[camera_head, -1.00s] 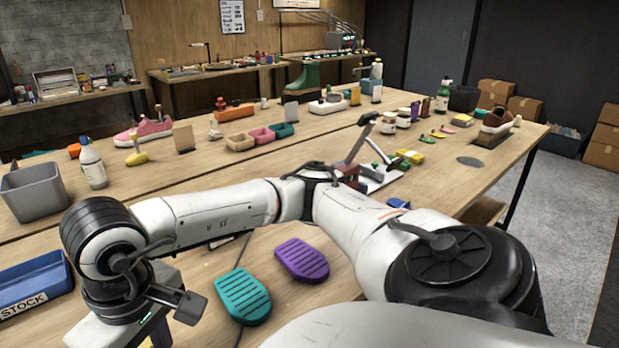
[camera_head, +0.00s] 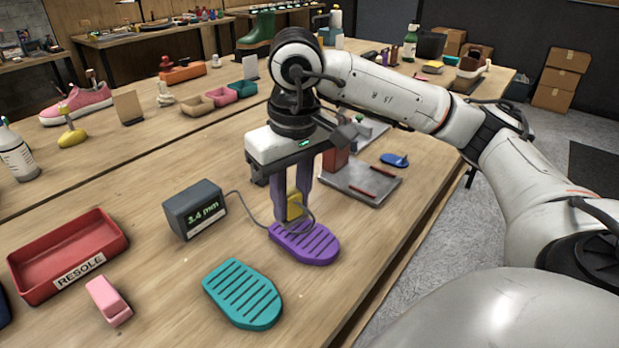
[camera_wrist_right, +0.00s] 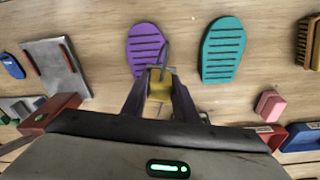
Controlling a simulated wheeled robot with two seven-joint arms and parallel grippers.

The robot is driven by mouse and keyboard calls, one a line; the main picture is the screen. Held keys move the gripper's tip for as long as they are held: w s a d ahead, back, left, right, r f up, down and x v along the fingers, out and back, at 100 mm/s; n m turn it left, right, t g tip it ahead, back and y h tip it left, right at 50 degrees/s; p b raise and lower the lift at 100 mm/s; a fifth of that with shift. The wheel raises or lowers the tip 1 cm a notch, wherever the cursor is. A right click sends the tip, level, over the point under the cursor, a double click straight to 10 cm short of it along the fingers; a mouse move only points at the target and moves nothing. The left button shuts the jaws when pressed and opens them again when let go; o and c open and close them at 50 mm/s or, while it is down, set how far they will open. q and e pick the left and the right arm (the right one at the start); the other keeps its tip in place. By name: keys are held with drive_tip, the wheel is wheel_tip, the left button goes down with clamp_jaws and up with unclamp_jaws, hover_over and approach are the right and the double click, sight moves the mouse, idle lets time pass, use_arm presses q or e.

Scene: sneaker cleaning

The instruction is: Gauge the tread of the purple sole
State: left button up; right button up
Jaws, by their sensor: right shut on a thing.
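The purple sole (camera_head: 312,246) lies flat on the table, grooves up; it also shows in the right wrist view (camera_wrist_right: 146,45). My right gripper (camera_head: 292,212) points down over the sole's far end, shut on a yellow gauge probe (camera_head: 295,204). The probe also shows between the fingers in the right wrist view (camera_wrist_right: 160,90). The probe's tip is at the sole; exact contact is hidden. A cable runs from the probe to a dark gauge box (camera_head: 192,212), whose display seems to read 3.4 mm. My left gripper is not in view.
A teal sole (camera_head: 243,294) lies in front of the purple one. A red RESOLE tray (camera_head: 112,249) and a pink block (camera_head: 107,300) are at the left. A grey metal plate (camera_head: 345,182) stands behind to the right.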

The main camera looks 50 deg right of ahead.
sight(303, 234)
drive_tip(key=d+b, duration=0.1)
drive_tip(key=d+f, duration=0.1)
drive_tip(key=d, duration=0.1)
drive_tip(key=shift+b, duration=0.4)
wheel_tip(303, 234, down, 4)
drive_tip(key=b, duration=0.3)
drive_tip(key=shift+r, duration=0.25)
drive_tip(key=shift+f, duration=0.4)
drive_tip(key=shift+f+b, duration=0.15)
drive_tip(key=shift+b, duration=0.2)
drive_tip(key=shift+f+b, duration=0.3)
drive_tip(key=shift+f, duration=0.05)
drive_tip(key=shift+f, duration=0.1)
idle(0.9)
